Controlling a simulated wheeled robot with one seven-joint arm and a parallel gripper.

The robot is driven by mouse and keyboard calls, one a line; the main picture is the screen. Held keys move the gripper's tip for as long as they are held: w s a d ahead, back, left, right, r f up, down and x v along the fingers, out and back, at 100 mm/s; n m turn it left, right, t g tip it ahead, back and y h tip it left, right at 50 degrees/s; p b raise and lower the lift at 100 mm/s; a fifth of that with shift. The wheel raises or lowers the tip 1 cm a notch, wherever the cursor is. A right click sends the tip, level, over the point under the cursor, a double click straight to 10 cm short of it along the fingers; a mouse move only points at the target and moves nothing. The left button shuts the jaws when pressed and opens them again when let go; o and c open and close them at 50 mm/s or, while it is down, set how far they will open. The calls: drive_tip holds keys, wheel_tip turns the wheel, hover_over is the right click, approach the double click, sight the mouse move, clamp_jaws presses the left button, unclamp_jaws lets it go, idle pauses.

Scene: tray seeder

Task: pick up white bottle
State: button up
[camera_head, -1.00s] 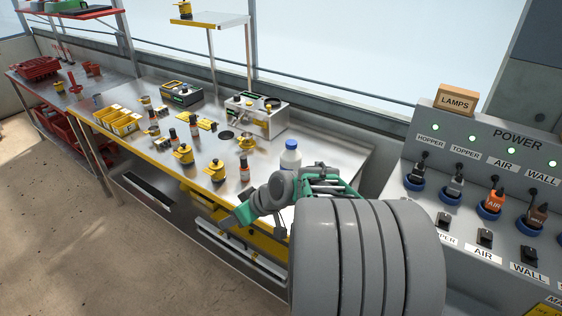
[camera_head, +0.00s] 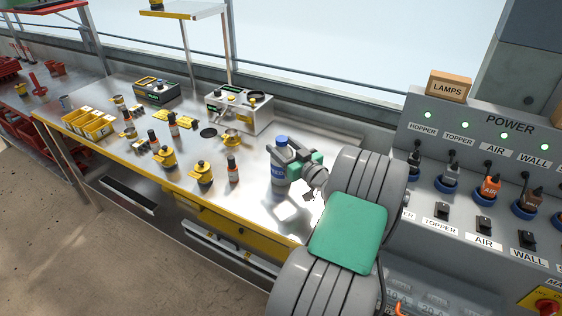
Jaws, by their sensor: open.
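The white bottle (camera_head: 279,176) with a blue cap and a blue-marked label stands upright on the right part of the metal workbench (camera_head: 240,208). My gripper (camera_head: 281,153) is open at the bottle's upper part, just below the cap, coming in from the right. Its fingers overlap the bottle in this view. I cannot tell whether they touch it. Part of the bottle's right side and neck is hidden by the gripper.
Several small dark bottles and yellow parts, such as an amber bottle (camera_head: 233,172), stand left of the bottle. A grey control box (camera_head: 240,113) sits behind. The power panel (camera_head: 475,195) with plugs rises at the right. Bench front near the bottle is clear.

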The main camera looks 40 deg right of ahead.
drive_tip(key=w, duration=0.3)
drive_tip(key=shift+w+d, duration=0.15)
drive_tip(key=shift+w, duration=0.15)
clamp_jaws()
drive_tip(key=shift+r, duration=0.1)
idle(1.0)
